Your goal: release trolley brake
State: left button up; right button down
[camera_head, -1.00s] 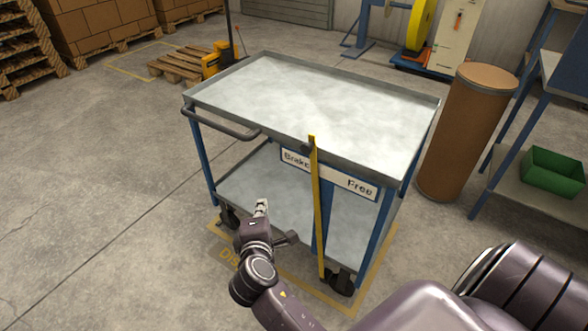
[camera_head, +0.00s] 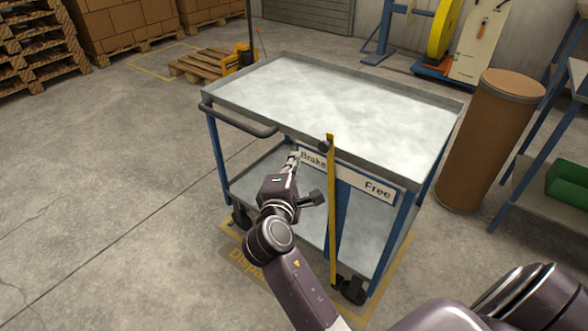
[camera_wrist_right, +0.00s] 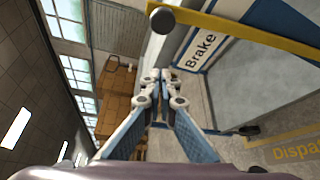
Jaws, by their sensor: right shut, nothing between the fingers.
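The trolley (camera_head: 365,92) has a grey top tray and blue legs. Its yellow brake lever (camera_head: 332,215) stands nearly upright at the near side, with a dark knob at its top; the lever (camera_wrist_right: 240,27) and knob also cross the top of the right wrist view. A white label plate (camera_head: 347,178) behind it reads "Brake" left of the lever and "Free" right of it. My right gripper (camera_head: 294,158) is shut and empty, left of the lever by the "Brake" word, apart from the lever; its fingertips also show in the right wrist view (camera_wrist_right: 161,76). My left gripper is out of view.
A push handle (camera_head: 240,123) sticks out at the trolley's left end. A brown drum (camera_head: 488,145) stands close on its right, then a blue shelf with a green bin (camera_head: 568,185). The floor to the left is free.

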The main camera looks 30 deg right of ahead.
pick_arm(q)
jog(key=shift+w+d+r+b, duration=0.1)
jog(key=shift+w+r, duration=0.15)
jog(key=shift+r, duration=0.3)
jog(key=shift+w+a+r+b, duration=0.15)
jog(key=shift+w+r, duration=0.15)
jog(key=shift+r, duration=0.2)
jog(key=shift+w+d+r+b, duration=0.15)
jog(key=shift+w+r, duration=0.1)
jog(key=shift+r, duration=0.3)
pick_arm(e)
jog(key=shift+w+d+r, duration=0.1)
jog(key=shift+w+d, duration=0.05)
jog(key=shift+d, duration=1.2)
jog(key=shift+w+d+r, duration=0.1)
jog(key=shift+d, duration=1.2)
